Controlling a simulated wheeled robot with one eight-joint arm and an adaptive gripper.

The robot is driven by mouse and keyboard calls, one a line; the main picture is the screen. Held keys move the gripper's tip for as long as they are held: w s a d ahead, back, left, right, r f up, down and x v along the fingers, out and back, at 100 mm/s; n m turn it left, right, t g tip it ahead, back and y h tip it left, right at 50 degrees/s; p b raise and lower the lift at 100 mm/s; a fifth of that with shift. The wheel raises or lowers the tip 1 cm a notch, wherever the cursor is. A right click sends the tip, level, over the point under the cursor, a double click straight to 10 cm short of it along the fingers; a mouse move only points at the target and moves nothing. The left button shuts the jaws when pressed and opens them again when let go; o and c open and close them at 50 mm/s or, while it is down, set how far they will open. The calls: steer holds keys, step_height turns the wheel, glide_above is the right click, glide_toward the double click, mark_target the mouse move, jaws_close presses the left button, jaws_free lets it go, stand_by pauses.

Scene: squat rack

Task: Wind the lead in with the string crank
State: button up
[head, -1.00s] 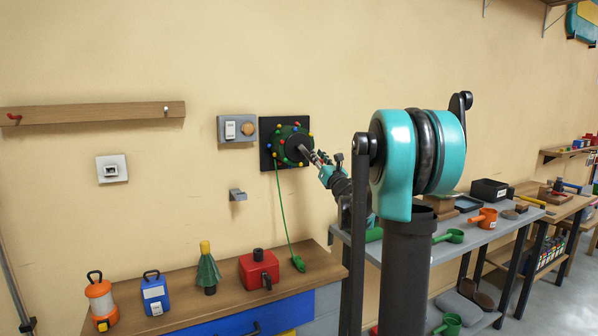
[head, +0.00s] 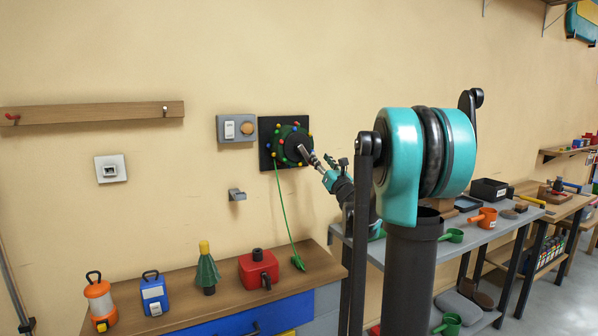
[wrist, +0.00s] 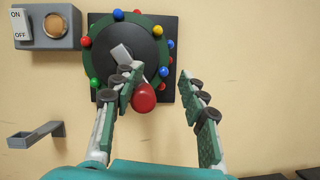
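The string crank is a round dark green reel on a black square plate (head: 267,160), ringed with coloured bulbs, on the wall. In the wrist view its grey crank arm (wrist: 121,53) runs toward a red knob (wrist: 144,99). The green lead (head: 284,215) hangs from the reel to a green plug end (head: 297,262) at the bench top. My gripper (wrist: 160,76) is open in front of the reel. The knob is between the fingers, closer to the left finger, which hides part of the crank arm. Whether that finger touches is unclear. The gripper also shows in the head view (head: 310,156).
A grey switch box (head: 236,128) is left of the reel, with a grey wall hook (head: 237,194) below.

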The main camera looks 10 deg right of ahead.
steer(key=shift+s+d, duration=0.2)
steer(key=shift+s, duration=0.45)
steer(key=shift+s+d, duration=0.25)
steer(key=shift+s, duration=0.45)
steer(key=shift+s+d, duration=0.2)
steer(key=shift+s, duration=0.45)
steer(key=s+d+f+m+g+h, duration=0.2)
steer(key=s+f+m+g+h, duration=0.4)
steer(key=f+m, duration=0.55)
steer(key=s+d+f+m+g+h, duration=0.25)
steer(key=s+f+m, duration=0.45)
steer(key=f+m, duration=0.45)
steer(key=s+a+f+m+g+y, duration=0.1)
steer(key=s+a+f+m+g, duration=0.3)
steer(key=s+f, duration=0.5)
steer(key=s+a+f+m+g+y, duration=0.2)
steer(key=s+a+f+m+g, duration=0.3)
steer(key=s, duration=1)
step_height(320, 180, down, 4)
steer(key=m, duration=0.4)
steer(key=shift+a+r+m, duration=0.15)
steer(key=shift+a+m, duration=0.05)
steer(key=shift+m, duration=0.1)
